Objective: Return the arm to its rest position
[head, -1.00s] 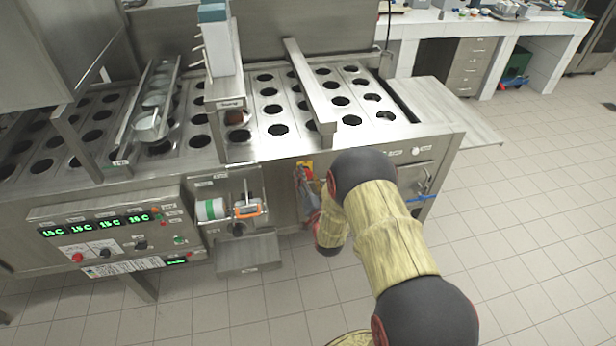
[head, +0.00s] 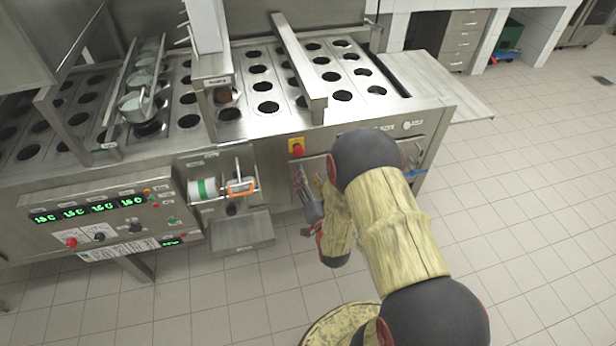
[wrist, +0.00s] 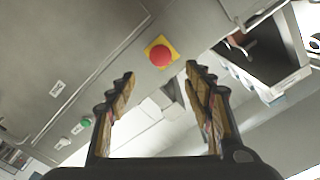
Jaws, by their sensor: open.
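My arm (head: 392,222), wood-patterned with black joints, is folded in front of the steel filling machine (head: 262,165). My gripper (head: 306,205) points at the machine's front, just below a red button on a yellow plate (head: 297,148). In the wrist view my gripper (wrist: 160,88) has its two fingers wide apart, with nothing between them. The red button (wrist: 160,56) shows beyond the fingertips, apart from them. In the head view the fingers are small and partly hidden by my wrist.
A control panel (head: 110,215) with green displays is at the left. An open compartment holds a white-green roll (head: 203,190) and an orange device (head: 240,187). A steel flap (head: 241,232) juts out below it. Tiled floor (head: 530,230) at the right is clear.

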